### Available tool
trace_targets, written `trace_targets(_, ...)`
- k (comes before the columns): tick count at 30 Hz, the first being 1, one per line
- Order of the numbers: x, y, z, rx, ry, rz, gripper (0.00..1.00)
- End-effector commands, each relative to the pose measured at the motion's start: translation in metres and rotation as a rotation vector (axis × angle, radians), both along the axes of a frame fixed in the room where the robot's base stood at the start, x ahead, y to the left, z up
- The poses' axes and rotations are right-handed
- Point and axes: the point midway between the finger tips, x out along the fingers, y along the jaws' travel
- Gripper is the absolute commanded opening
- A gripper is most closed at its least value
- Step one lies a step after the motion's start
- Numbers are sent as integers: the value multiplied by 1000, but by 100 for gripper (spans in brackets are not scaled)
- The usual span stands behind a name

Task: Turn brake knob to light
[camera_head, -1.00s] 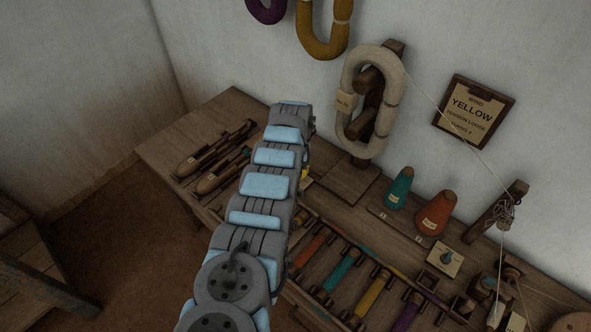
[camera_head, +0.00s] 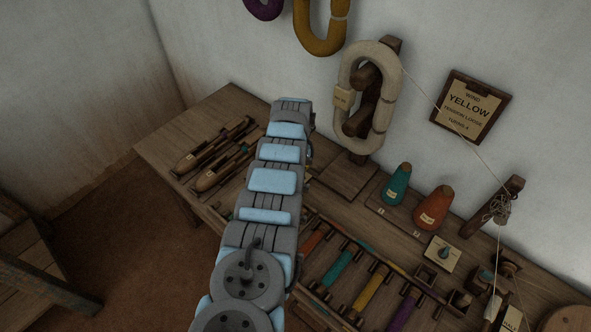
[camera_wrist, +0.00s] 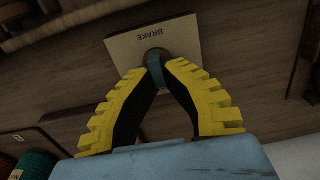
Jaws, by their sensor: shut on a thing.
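In the wrist view, the brake knob (camera_wrist: 154,70) is a small teal knob on a pale square plate (camera_wrist: 122,48) marked BRAKE, which appears upside down. My gripper (camera_wrist: 159,67) has its yellow-and-black fingers closed in a V, with the tips on either side of the knob, shut on it. The fingertips hide part of the knob, and I cannot read any setting marks beside it. In the head view, my arm covers the gripper, and I cannot make out the brake plate there.
The wooden bench (camera_head: 168,140) holds wooden shuttles (camera_head: 215,152), a skein on a stand (camera_head: 343,97), a teal cone (camera_head: 396,184), an orange cone (camera_head: 433,207) and a rack of coloured bobbins (camera_head: 345,269). Another pale plate with a knob (camera_head: 442,254) lies right. A sign (camera_head: 470,106) reads "WIND YELLOW".

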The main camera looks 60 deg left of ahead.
Motion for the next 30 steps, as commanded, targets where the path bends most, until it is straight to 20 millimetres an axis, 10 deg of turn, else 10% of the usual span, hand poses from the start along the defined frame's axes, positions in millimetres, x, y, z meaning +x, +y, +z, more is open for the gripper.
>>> trace_targets(11,0,-1,-2,-1,1,-2,0)
trace_targets(14,0,-1,-1,-1,1,-2,38)
trace_targets(30,1,-1,7,-4,-1,1,38)
